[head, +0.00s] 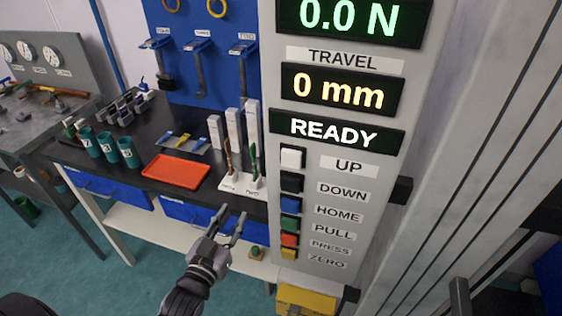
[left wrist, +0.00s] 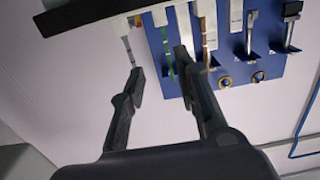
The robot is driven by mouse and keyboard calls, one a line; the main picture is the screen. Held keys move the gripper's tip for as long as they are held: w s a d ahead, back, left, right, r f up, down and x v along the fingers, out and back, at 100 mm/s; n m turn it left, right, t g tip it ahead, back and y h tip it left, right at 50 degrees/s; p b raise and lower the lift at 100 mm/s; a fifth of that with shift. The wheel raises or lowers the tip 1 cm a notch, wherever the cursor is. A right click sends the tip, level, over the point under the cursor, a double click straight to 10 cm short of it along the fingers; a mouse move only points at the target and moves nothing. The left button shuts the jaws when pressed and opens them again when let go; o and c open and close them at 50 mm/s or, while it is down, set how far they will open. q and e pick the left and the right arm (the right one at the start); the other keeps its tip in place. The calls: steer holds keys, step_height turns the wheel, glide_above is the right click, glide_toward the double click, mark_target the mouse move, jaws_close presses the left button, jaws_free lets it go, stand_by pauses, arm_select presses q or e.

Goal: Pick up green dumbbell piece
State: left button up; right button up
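The green dumbbell piece (head: 254,162) stands upright in a small white holder (head: 252,183) on the dark bench, close to the machine panel. A brown piece (head: 228,158) stands in a similar holder just left of it. My left gripper (head: 233,213) is open and empty, in front of the bench edge and nearer to me than the pieces. My right gripper is not in view.
The tall machine panel (head: 342,165) with displays and buttons stands right of the pieces. White blocks (head: 234,128) stand behind them. A red tray (head: 176,172) and teal cups (head: 108,147) are farther left. A blue tool board (head: 205,60) rises behind the bench.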

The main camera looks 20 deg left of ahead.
arm_select(q)
steer(key=r, duration=0.1)
steer(key=p, duration=0.1)
glide_toward(254, 170)
steer(key=w, duration=0.2)
steer(key=w+p, duration=0.1)
steer(key=w, duration=0.2)
steer(key=shift+w+d+r, duration=0.1)
steer(key=shift+d, duration=0.1)
steer(key=w, duration=0.2)
steer(key=w+a+p, duration=0.1)
steer(key=w, duration=0.1)
steer(key=shift+w+p, duration=0.2)
steer(key=shift+p, duration=0.1)
steer(key=shift+w, duration=0.5)
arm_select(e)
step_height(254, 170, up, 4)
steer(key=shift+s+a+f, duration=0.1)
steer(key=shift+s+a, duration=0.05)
arm_select(q)
steer(key=shift+c, duration=0.3)
jaws_close()
